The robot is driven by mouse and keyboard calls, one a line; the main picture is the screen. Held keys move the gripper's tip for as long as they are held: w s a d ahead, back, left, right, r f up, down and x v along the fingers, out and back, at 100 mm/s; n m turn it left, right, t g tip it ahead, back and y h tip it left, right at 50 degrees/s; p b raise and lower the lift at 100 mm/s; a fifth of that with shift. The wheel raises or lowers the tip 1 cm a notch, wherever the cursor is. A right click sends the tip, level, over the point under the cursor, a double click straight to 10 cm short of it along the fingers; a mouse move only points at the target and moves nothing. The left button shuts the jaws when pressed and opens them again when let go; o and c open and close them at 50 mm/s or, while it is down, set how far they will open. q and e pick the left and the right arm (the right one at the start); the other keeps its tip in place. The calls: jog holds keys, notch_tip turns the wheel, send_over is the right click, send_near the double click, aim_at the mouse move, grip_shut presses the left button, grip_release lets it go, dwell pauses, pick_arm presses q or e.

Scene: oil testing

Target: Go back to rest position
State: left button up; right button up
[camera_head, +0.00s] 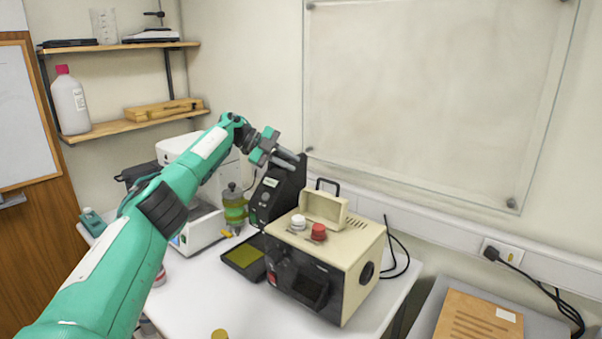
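My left arm reaches in from the lower left across the white table. Its gripper (287,160) is in the air above a black device with a small display (270,198), in front of the wall. The fingers are small in this view, so I cannot tell whether they are open or shut. I see nothing clearly held in them. My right gripper is not in view.
A beige tester (350,240) with a white and a red knob stands on the white table (240,305). A dark tray with yellow-green contents (244,258) and a greenish bottle (234,207) are beside it. Shelves (130,126) hang at left.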

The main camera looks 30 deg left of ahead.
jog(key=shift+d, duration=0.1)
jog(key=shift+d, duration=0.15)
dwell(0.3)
